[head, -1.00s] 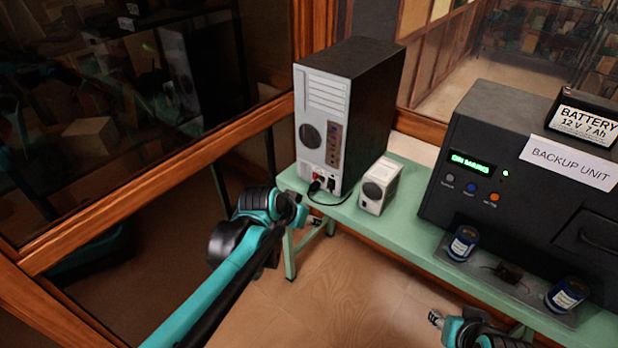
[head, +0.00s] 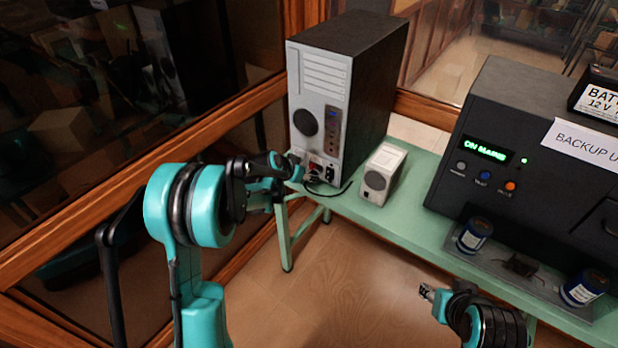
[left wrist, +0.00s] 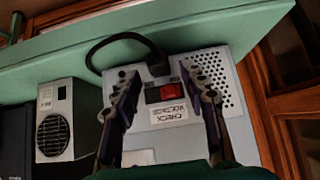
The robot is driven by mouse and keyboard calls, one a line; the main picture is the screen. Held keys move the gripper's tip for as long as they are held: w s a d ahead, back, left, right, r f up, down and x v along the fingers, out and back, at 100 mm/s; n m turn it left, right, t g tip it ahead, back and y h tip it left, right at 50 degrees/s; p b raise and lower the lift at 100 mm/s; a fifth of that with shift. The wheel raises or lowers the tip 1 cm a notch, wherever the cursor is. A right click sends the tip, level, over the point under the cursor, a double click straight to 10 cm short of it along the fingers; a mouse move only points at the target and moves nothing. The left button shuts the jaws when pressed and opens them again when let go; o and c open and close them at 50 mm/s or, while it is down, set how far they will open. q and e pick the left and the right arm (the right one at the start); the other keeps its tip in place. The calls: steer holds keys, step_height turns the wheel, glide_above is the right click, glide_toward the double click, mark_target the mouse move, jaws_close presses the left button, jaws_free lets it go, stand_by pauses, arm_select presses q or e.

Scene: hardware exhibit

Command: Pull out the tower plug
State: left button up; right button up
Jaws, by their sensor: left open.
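The computer tower (head: 366,85) stands at the left end of the green bench, its grey rear panel towards me. The left wrist view shows that panel (left wrist: 233,120) upside down, with a red switch (left wrist: 171,91) and a label. A black plug (left wrist: 158,69) sits at the panel beside the switch, on a black cable (left wrist: 110,40). My left gripper (head: 296,165) is at the lower panel. In the left wrist view it (left wrist: 160,74) is open, its fingers on either side of the plug and switch; contact is unclear. My right gripper (head: 428,292) is low, before the bench, its opening too small to tell.
A small white box with a round grille (head: 384,172) stands right of the tower. A black backup unit (head: 480,190) with a lit display fills the bench's right. Blue cans (head: 473,236) stand in front of it. Wooden-framed glass (head: 150,135) rises at left.

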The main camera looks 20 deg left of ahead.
arm_select(q)
steer(key=shift+x, duration=1.05)
jaws_close()
steer(key=shift+s+a, duration=0.25)
steer(key=shift+s, duration=0.45)
steer(key=shift+s+a, duration=0.25)
steer(key=shift+s, duration=0.5)
jaws_free()
steer(key=shift+r, duration=0.1)
steer(key=v, duration=1.1)
steer(key=shift+s+r, duration=0.25)
steer(key=shift+s, duration=0.05)
